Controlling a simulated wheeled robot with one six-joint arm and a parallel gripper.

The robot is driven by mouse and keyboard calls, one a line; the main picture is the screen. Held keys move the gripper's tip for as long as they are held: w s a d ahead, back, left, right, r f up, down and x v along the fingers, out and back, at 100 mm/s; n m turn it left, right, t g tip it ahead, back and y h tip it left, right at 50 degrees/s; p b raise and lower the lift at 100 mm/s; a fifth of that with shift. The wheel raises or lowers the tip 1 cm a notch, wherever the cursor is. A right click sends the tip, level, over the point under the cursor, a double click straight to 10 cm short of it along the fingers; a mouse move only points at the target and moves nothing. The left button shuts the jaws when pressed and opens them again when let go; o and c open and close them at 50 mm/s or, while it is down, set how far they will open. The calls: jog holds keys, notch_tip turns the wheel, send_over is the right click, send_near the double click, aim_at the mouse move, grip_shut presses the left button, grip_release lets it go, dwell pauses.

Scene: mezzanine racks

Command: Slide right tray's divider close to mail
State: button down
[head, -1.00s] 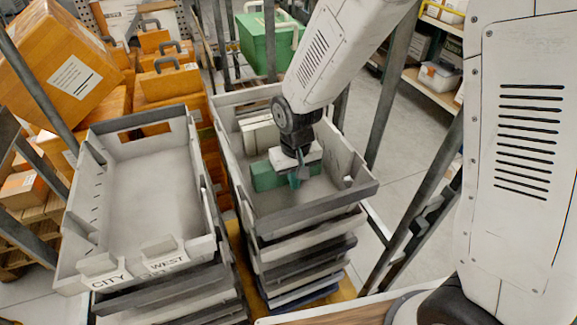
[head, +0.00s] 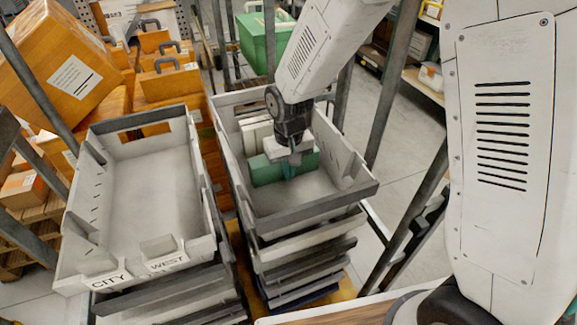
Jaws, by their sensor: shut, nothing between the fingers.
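The right tray (head: 310,207) is grey and tops a stack of trays. White mail (head: 256,132) stands on edge in its far part. A green divider (head: 267,172) stands across the tray on the near side of the mail. A small gap appears between divider and mail, though my arm hides part of it. My gripper (head: 289,172) points down into the tray at the divider's near face, with its fingers closed and empty. It seems to touch the divider, but I cannot be sure.
An empty grey left tray (head: 150,200) with CITY and WEST tags stands beside it. Rack posts (head: 392,85) rise to the right of the stack. Orange boxes (head: 62,70) and a green case (head: 265,42) lie behind. The right tray's near floor is clear.

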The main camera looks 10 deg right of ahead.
jog(key=shift+w+a, duration=0.25)
jog(key=shift+w, duration=0.9)
jog(key=shift+w+a, duration=0.2)
jog(key=shift+w, duration=0.9)
jog(key=shift+w+a, duration=0.2)
jog(key=shift+w, duration=0.9)
dwell(0.3)
jog(key=shift+s+d, duration=0.15)
jog(key=shift+s, duration=0.6)
jog(key=shift+r, duration=0.1)
notch_tip(320, 180, up, 13)
dwell(0.6)
dwell(0.3)
